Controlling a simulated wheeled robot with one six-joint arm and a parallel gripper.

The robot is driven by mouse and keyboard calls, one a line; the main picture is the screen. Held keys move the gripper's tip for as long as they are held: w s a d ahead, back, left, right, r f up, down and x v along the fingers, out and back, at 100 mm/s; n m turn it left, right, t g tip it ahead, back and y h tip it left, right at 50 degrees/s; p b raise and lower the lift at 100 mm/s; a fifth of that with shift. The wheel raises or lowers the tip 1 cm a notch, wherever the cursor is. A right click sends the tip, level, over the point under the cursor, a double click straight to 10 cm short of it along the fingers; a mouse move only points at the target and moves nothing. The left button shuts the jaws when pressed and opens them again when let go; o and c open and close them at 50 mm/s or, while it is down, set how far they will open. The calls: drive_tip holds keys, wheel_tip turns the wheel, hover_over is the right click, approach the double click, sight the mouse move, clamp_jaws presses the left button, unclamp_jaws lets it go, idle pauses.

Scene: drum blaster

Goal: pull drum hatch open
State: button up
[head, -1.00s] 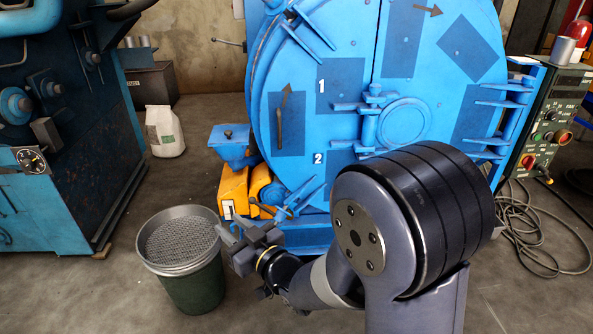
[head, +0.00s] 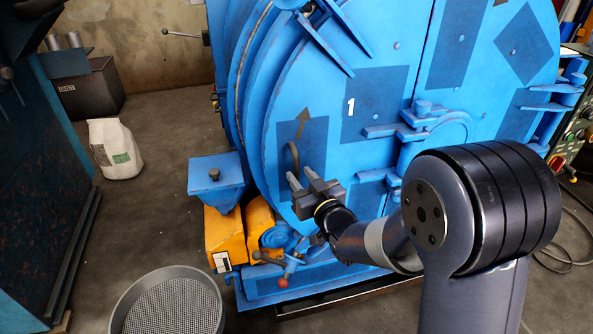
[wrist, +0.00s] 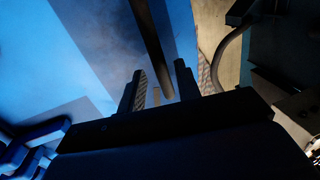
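The drum hatch (head: 390,60) is a big round blue door with dark blue panels and a white "1". It looks closed against the drum. A thin dark curved handle (head: 294,156) stands on the left panel under a painted arrow. My gripper (head: 302,178) is in front of that panel, its fingertips at the handle's lower end. In the wrist view, my open gripper (wrist: 160,78) has its two fingers apart, and the dark handle (wrist: 150,40) runs down between them with visible gaps. I cannot tell whether a finger touches it.
A blue hopper (head: 215,188) and yellow motor housings (head: 225,240) stand left of the hatch. A round sieve (head: 170,305) is at the bottom, and a white bag (head: 115,148) is on the floor. A control panel (head: 578,135) is at the right. Floor between bag and hopper is clear.

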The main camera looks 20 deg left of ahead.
sight(297, 173)
drive_tip(key=shift+x, duration=1.6)
drive_tip(key=shift+c, duration=0.5)
clamp_jaws()
